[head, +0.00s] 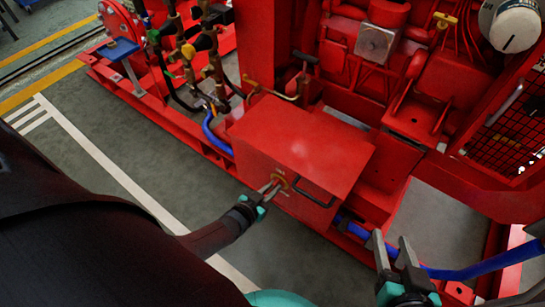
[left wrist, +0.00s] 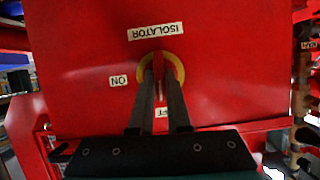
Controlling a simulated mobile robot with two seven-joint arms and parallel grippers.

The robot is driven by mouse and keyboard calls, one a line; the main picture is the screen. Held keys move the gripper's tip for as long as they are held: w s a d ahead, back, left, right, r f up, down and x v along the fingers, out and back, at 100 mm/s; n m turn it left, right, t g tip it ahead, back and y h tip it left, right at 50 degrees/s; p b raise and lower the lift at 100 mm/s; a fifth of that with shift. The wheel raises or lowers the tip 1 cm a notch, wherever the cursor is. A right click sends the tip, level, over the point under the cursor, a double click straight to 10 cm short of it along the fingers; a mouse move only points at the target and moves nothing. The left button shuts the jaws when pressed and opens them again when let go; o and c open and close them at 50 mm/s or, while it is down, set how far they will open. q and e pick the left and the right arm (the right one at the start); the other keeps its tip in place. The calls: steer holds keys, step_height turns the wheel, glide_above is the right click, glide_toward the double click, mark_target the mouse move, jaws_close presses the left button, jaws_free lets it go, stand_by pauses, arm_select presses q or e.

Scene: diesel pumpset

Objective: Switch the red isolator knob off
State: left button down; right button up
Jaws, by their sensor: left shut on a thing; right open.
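The red isolator knob (left wrist: 158,64), with a yellow ring around it, sits on the front face of a red box (head: 300,140). My left gripper (head: 275,184) is shut on the knob; in the left wrist view its two fingers (left wrist: 159,80) lie on either side of it. The knob's visible part stands upright in that view. An upside-down ISOLATOR label (left wrist: 155,31) is above it and an ON label (left wrist: 119,81) to the left. A label (left wrist: 162,113) below is partly hidden by the fingers; the letters FF show. My right gripper (head: 392,242) is open and empty.
A black handle (head: 314,193) is on the box front, right of the knob. Blue hoses (head: 350,228) run beside the box. Red machinery (head: 365,45) and valve pipes (head: 190,50) stand behind. The grey floor (head: 190,160) at front left is clear.

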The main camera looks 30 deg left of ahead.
stand_by(0.4)
arm_select(q)
steer(key=c, duration=0.9)
jaws_free()
